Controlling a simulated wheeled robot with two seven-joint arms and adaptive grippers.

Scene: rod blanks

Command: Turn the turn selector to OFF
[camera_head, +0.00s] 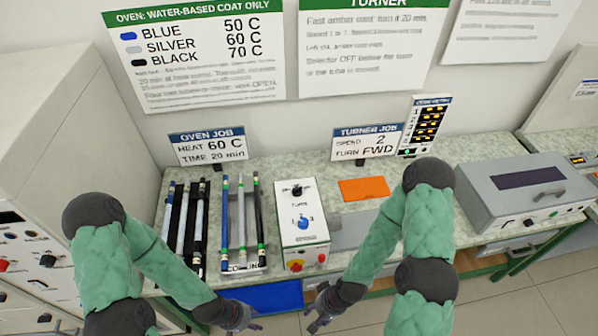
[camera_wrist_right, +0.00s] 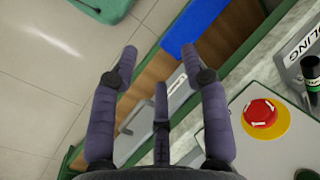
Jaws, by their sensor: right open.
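The turner's white control box (camera_head: 300,240) stands on the bench in the middle of the head view. On its top are a black knob (camera_head: 297,190) and a blue knob (camera_head: 303,223). The lettering is too small to tell surely which is the turn selector or where it points. My right gripper (camera_head: 318,308) is open and empty, low in front of the box, touching neither knob; it also shows in the right wrist view (camera_wrist_right: 158,62). My left gripper (camera_head: 240,317) is low to the left, apart from the box; its finger opening is unclear.
A red stop button on a yellow disc (camera_wrist_right: 261,113) is at the box's near end. A rack of rods (camera_head: 240,225) stands left of the box. A blue tray (camera_head: 272,297) is below the bench edge. An orange pad (camera_head: 363,189) lies to the right.

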